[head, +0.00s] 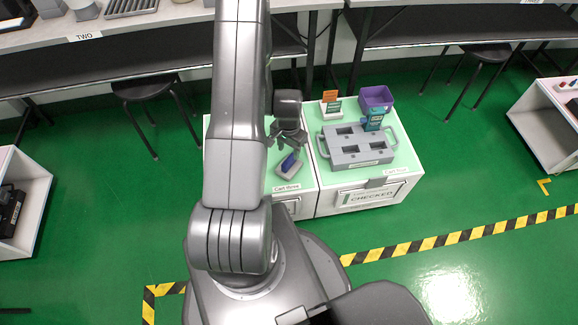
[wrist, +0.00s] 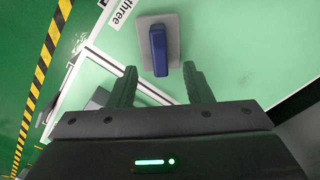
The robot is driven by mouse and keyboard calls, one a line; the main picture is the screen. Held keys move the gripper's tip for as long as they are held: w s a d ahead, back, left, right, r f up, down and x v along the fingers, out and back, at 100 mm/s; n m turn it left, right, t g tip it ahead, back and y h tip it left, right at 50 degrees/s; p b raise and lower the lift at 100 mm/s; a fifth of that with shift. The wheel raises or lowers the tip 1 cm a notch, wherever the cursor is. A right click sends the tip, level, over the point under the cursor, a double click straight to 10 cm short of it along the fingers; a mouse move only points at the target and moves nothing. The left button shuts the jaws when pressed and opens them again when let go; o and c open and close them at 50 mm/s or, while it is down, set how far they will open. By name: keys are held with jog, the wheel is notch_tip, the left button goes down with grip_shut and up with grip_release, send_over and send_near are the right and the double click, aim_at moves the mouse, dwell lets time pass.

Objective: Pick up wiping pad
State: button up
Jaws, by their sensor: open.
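The wiping pad (wrist: 174,44) is a flat grey pad with a blue block-shaped handle (wrist: 158,50) on top. In the head view the pad (head: 291,169) lies on the pale green top of the cart labelled three, near its front edge, with its handle showing blue. My gripper (wrist: 160,83) is open and empty, its dark fingers pointing toward the pad. In the wrist view the handle lies just beyond the fingertips, between their lines. In the head view my gripper (head: 285,143) hangs over the same cart, just behind the pad. The pad's far side is partly hidden there.
Desks and stools stand at the back.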

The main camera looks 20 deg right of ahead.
aim_at(289, 160)
jog(key=shift+f+b, duration=0.75)
jog(key=shift+f, duration=2.75)
jog(key=shift+c, duration=0.4)
grip_shut()
